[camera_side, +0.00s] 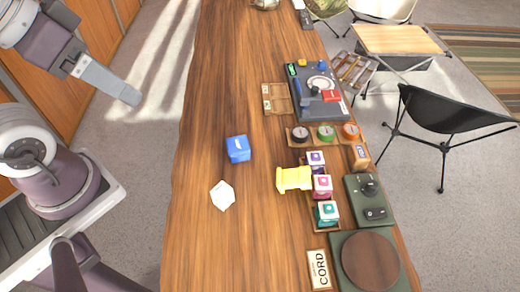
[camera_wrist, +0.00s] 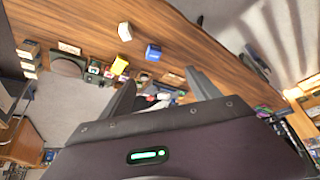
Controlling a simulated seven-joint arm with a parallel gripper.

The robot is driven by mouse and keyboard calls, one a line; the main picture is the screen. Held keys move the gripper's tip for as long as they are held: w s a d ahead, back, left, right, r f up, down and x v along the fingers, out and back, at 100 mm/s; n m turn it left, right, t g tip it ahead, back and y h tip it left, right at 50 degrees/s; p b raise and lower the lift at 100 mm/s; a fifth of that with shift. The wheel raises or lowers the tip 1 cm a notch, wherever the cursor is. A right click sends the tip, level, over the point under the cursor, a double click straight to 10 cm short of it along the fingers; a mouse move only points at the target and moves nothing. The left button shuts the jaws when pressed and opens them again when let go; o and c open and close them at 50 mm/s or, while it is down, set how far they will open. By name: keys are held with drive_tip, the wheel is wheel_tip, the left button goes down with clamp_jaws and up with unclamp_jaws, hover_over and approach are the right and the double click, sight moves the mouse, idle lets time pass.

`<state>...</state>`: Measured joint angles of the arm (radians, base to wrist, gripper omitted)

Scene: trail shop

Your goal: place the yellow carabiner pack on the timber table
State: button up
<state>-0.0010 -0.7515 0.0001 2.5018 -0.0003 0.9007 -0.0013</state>
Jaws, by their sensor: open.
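The timber table (camera_side: 215,100) runs from top to bottom of the side view; it also shows in the wrist view (camera_wrist: 92,25). A yellow spool-shaped item (camera_side: 293,179) lies on it beside several coloured boxes, and shows in the wrist view (camera_wrist: 119,65). A smaller yellow piece (camera_side: 302,62) sits on the grey workstation. I cannot tell for sure which one is the carabiner pack. My gripper (camera_side: 130,96) hangs at the upper left, apart from both and left of the table edge. In the wrist view its fingers (camera_wrist: 160,78) are spread and empty.
A blue box (camera_side: 238,149) and a white faceted block (camera_side: 222,195) stand mid-table. The grey workstation (camera_side: 318,92), tins (camera_side: 326,133) and a round brown plate (camera_side: 370,262) line the right side. The table's left strip is clear. A black chair (camera_side: 440,115) stands beyond.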

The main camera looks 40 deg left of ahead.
drive_tip(key=shift+w, duration=0.1)
drive_tip(key=m+g, duration=0.6)
drive_tip(key=m, duration=0.5)
hover_over(297, 176)
drive_tip(key=w, duration=0.1)
wheel_tip(297, 176, down, 24)
drive_tip(key=shift+d+f, duration=0.1)
drive_tip(key=shift+d, duration=0.05)
drive_tip(key=f, duration=0.4)
drive_tip(key=s+f, duration=0.1)
drive_tip(key=f, duration=0.2)
drive_tip(key=shift+a, duration=0.2)
clamp_jaws()
